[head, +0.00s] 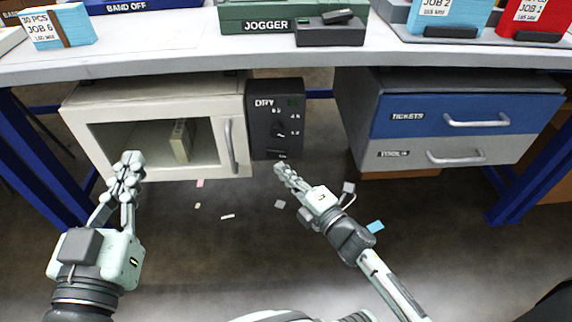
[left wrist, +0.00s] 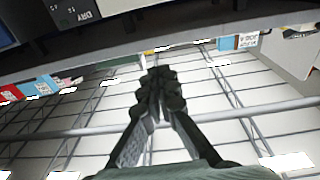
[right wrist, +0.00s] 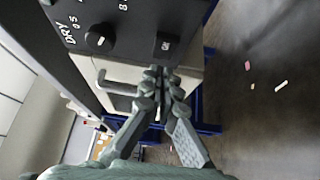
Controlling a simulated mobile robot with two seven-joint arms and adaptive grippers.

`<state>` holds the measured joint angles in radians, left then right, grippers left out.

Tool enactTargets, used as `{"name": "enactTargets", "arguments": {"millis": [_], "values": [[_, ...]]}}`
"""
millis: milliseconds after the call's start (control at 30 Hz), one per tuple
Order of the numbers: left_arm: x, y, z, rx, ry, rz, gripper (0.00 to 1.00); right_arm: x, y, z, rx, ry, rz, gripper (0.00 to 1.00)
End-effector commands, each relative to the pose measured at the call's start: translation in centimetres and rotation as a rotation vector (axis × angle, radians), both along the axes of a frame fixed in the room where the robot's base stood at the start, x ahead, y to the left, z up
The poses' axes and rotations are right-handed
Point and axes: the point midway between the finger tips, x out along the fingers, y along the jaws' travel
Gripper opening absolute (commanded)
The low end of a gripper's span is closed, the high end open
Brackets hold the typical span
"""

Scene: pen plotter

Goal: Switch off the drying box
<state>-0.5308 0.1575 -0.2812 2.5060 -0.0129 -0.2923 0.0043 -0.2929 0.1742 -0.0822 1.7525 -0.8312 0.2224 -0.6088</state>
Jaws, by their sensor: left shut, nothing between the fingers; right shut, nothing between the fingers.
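The drying box (head: 160,105) is a cream cabinet hung under the table, with a window and a grey handle (head: 229,146). Its dark control panel (head: 263,110) marked DRY is to its right, with a round knob (head: 279,131) and a rocker switch (head: 277,155) at the bottom. My left gripper (head: 132,158) is shut and empty, in front of the box's window.
Blue and grey drawers (head: 440,116) hang to the right of the panel. The tabletop (head: 190,56) overhangs them, carrying the jogger (head: 268,22) and paper stacks. Blue table legs stand at both sides. Small paper scraps lie on the floor (head: 228,216).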

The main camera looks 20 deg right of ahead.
Motion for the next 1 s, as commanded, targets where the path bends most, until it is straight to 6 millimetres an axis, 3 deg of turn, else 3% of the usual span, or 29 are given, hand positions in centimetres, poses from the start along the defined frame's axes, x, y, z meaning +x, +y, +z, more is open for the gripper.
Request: {"name": "enactTargets", "arguments": {"millis": [200,667,833,1000], "values": [[-0.1,-0.2,0.3,-0.007,-0.012,-0.003,0.0,1.9,-1.0,0.0,0.0,-0.001,0.001,0.0],[-0.1,-0.3,0.5,-0.01,-0.019,-0.006,0.0,2.2,-1.3,0.0,-0.001,0.0,0.011,0.0],[0.2,0.4,-1.5,0.031,0.07,0.011,0.0,2.9,-2.1,0.2,-0.009,-0.002,0.109,0.0],[0.2,0.4,-1.6,0.031,0.068,0.011,0.0,2.9,-1.9,0.0,0.002,-0.002,0.114,0.0]]}}
